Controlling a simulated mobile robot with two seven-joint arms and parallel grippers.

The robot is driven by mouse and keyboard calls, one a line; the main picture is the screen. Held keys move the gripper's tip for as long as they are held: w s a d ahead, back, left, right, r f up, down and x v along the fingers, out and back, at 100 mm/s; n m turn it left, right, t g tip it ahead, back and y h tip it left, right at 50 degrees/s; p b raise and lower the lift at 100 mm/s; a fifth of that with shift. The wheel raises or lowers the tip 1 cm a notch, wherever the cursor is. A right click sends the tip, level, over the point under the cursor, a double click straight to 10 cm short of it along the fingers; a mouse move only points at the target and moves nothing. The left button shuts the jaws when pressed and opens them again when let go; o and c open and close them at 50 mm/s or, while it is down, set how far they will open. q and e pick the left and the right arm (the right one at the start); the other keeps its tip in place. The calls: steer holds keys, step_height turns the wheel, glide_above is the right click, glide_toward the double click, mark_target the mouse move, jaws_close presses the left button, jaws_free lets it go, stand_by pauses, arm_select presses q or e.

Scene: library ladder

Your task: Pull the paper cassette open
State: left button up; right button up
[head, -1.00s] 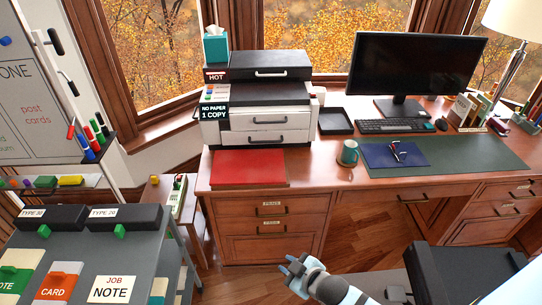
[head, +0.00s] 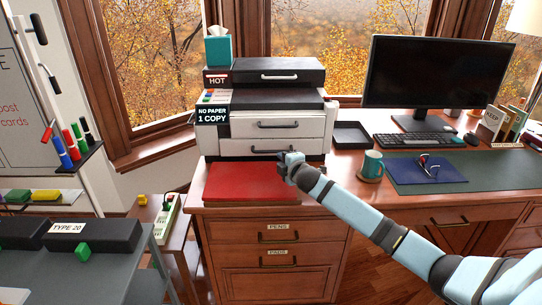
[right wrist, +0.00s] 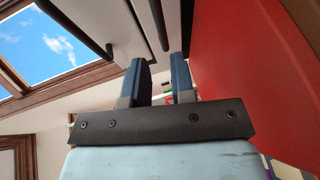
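The white printer (head: 315,122) stands on the wooden desk, with a sign reading "NO PAPER 1 COPY" (head: 213,116). Its front has two white drawers with dark bar handles. The lower drawer (head: 240,147), which looks like the paper cassette, is closed, and its handle (head: 262,151) is partly covered by my right gripper (head: 288,160). In the right wrist view my right gripper (right wrist: 161,75) is open, its two blue fingers apart with nothing seen between them. A dark handle bar (right wrist: 157,22) lies just ahead of the gap. My left gripper is not in view.
A red pad (head: 250,183) lies on the desk below the drawers, close under my gripper. A teal mug (head: 372,165) and a black tray (head: 352,135) are to the right. A grey-topped cart (head: 95,270) stands at the left.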

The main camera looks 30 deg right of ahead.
mark_target(272, 152)
steer(key=b+x, duration=0.1)
steer(key=x, duration=0.9)
steer(key=shift+b, duration=0.35)
jaws_close()
